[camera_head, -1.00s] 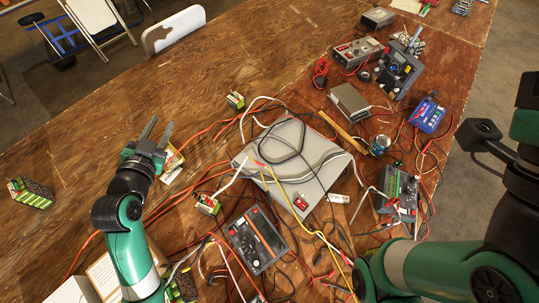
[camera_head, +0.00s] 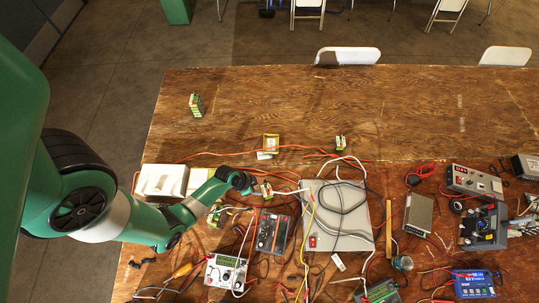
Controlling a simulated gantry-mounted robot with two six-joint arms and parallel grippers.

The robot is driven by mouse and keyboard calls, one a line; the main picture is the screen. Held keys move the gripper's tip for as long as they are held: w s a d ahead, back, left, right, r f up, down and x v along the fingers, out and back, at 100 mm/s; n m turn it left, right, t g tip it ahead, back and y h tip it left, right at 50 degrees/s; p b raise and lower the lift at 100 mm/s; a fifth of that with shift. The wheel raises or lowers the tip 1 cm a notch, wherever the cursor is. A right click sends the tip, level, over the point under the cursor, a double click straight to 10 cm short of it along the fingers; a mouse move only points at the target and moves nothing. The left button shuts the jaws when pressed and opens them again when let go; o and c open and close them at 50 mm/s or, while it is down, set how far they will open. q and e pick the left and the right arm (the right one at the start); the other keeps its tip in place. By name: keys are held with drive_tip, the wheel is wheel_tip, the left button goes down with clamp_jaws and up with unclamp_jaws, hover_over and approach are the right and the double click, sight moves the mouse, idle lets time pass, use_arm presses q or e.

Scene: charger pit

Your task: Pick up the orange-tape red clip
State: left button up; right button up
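I cannot pick out the orange-tape red clip for certain among the cables. A small orange-yellow piece (camera_head: 183,270) lies at the lower left beside the meter, but its make is too small to tell. My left gripper (camera_head: 248,187) is over the left part of the table, near small boxes and left of the grey case. Its fingers are small and dark here, and I cannot tell whether they are open or shut. No held thing shows. My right gripper is out of view.
A grey flat case (camera_head: 335,228) with tangled cables stands mid-table. A black-and-orange battery (camera_head: 272,232) and a meter (camera_head: 226,271) sit left of it. A blue charger (camera_head: 473,283) is at lower right. The table's far side (camera_head: 400,105) is largely clear.

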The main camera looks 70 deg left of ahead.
sight(267, 191)
use_arm(q)
drive_tip(key=b+x, duration=0.4)
drive_tip(key=x, duration=0.2)
drive_tip(key=shift+w, duration=0.2)
drive_tip(key=b+x, duration=0.2)
drive_tip(key=x, duration=0.3)
drive_tip(key=shift+w+a, duration=0.1)
drive_tip(key=shift+w, duration=0.15)
clamp_jaws()
